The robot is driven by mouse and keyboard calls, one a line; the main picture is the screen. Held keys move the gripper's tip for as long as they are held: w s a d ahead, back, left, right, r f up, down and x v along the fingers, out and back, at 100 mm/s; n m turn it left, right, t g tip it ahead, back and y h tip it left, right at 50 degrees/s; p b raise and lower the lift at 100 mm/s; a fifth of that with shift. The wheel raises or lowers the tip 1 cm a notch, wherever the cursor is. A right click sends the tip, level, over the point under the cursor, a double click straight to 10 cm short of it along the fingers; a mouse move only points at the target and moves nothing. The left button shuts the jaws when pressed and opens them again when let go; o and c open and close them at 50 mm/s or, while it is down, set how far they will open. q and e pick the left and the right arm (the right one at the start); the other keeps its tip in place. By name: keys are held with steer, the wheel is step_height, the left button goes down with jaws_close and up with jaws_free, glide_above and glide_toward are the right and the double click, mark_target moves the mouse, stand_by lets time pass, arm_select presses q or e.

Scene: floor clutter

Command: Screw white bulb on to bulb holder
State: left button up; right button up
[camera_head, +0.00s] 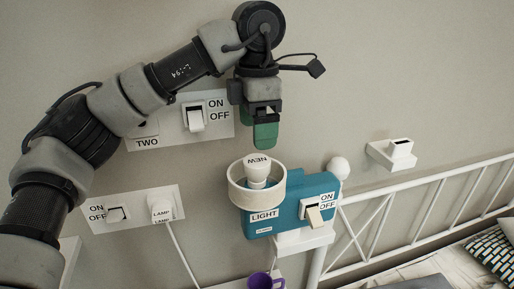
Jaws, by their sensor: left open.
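The white bulb (258,168), marked NEW, stands upright inside the pale ring of the bulb holder (257,194). The holder is part of a blue box (290,212) labelled LIGHT, with an ON/OFF switch (314,213) at its right. The ring hides the bulb's lower part, so I cannot tell how it sits in the socket. My left gripper (265,138) is open, pointing down just above the bulb with a small gap. Its green fingers overlap in this view and hold nothing visible. My right gripper is not in view.
A wall panel labelled TWO (220,121) with a switch is behind my left arm. A lamp outlet panel (137,209) with a plug and cord is at lower left. A purple mug (260,281) stands below the box. A white bed rail (420,200) runs right. A small white shelf (392,154) is on the wall.

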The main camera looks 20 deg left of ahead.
mark_target(257, 161)
arm_select(q)
steer(key=shift+r, duration=1.7)
steer(key=shift+f, duration=0.1)
